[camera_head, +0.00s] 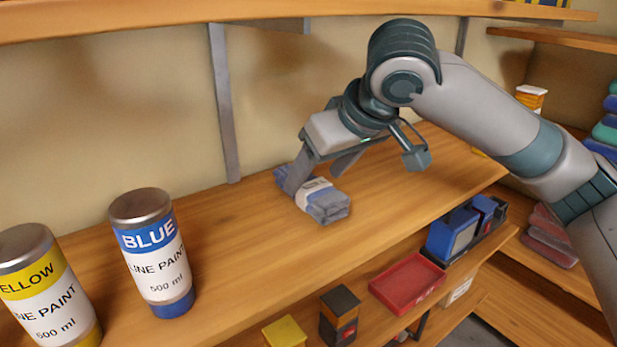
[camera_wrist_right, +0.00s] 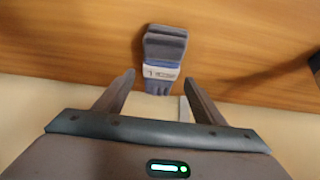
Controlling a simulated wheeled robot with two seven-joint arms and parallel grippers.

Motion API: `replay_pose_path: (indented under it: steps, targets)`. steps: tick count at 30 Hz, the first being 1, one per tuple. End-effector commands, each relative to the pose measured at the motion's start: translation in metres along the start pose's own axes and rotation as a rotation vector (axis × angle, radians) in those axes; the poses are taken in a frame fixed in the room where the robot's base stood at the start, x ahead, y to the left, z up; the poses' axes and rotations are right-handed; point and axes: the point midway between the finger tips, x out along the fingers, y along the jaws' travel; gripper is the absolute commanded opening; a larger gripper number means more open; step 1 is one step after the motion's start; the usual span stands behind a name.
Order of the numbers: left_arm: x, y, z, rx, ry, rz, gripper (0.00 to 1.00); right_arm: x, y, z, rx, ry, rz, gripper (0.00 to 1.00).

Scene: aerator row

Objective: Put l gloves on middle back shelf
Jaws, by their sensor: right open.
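The L gloves (camera_head: 318,197) are a folded blue-grey bundle with a white band, lying on the wooden middle shelf (camera_head: 240,235) near the back wall. In the right wrist view the gloves (camera_wrist_right: 163,58) lie ahead of the fingertips, with the letter L on the band. My right gripper (camera_head: 322,180) is open above and behind the gloves; in the right wrist view its fingers (camera_wrist_right: 160,85) stand apart with nothing gripped between them. My left gripper is not in view.
A blue paint can (camera_head: 152,255) and a yellow paint can (camera_head: 45,290) stand on the left of the shelf. A lower shelf holds a red tray (camera_head: 407,283), a dark box (camera_head: 339,315) and a blue box (camera_head: 452,234). An upper shelf (camera_head: 150,14) runs overhead. The shelf around the gloves is clear.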

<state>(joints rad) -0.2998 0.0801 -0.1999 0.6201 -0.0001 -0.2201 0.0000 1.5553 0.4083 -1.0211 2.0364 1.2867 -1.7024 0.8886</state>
Motion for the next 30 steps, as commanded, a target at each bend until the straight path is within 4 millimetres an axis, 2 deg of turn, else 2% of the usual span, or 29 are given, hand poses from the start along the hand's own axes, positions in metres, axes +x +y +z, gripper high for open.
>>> replay_pose_path:
  steps: [1,6,12,21,30]
  targets:
    - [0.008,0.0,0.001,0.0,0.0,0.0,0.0,-0.003,0.001,0.011,-0.002,0.004,0.001,0.64]
    - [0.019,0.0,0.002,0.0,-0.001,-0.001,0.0,-0.024,0.001,0.039,-0.002,0.005,0.002,0.64]
    - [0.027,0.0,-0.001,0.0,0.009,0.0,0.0,-0.045,0.0,0.066,-0.002,0.003,0.001,0.64]
    - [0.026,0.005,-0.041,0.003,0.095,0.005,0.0,-0.058,0.0,0.082,0.0,0.002,0.002,0.64]
    - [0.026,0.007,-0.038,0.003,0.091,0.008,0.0,-0.058,0.0,0.082,0.0,0.001,0.001,0.64]
